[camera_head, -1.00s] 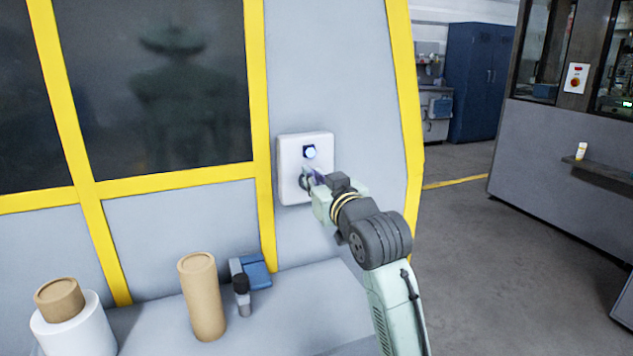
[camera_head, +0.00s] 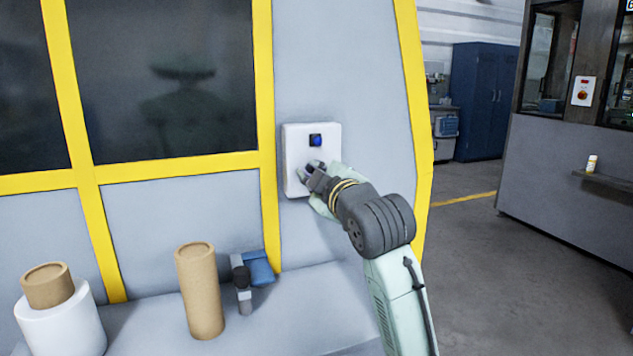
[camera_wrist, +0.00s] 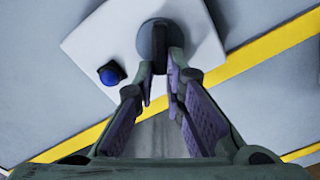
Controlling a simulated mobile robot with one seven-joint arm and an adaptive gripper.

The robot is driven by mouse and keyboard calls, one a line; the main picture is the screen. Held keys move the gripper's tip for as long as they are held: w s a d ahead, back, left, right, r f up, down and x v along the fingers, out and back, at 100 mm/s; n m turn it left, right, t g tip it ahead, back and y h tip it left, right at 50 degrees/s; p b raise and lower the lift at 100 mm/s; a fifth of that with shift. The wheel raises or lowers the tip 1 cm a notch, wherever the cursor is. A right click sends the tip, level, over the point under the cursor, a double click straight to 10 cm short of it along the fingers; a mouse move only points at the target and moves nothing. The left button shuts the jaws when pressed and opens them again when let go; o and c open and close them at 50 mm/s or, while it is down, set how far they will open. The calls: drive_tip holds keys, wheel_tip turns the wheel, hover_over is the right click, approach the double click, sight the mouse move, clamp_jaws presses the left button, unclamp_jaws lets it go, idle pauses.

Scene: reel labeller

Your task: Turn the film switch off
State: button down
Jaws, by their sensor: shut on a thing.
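The film switch is a dark round knob (camera_wrist: 153,38) on a white switch box (camera_head: 295,150), fixed to the grey machine wall. In the wrist view my gripper (camera_wrist: 163,92) has its two fingertips on either side of the knob's narrow grip bar, shut on it. In the head view my gripper (camera_head: 312,176) covers most of the knob. A blue lamp (camera_head: 315,140) sits above the knob on the same box and looks dark blue, unlit. It also shows in the wrist view (camera_wrist: 110,73).
A grey ledge below holds a brown cardboard tube (camera_head: 200,292), a white roll (camera_head: 62,328) with a brown core (camera_head: 47,285), and a blue and grey device (camera_head: 258,269). Yellow frame posts (camera_head: 266,130) flank the switch panel. Open floor (camera_head: 463,250) lies to the right.

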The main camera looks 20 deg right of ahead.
drive_tip(key=n+b, duration=0.1)
drive_tip(key=n, duration=0.2)
drive_tip(key=f+n+b, duration=0.1)
drive_tip(key=n+b, duration=0.1)
drive_tip(key=n, duration=0.1)
drive_tip(key=shift+a+f, duration=0.15)
drive_tip(key=shift+n, duration=0.4)
drive_tip(key=c, duration=1.7)
unclamp_jaws()
drive_tip(key=shift+o, duration=0.2)
drive_tip(key=s, duration=1.2)
drive_tip(key=shift+d, duration=0.2)
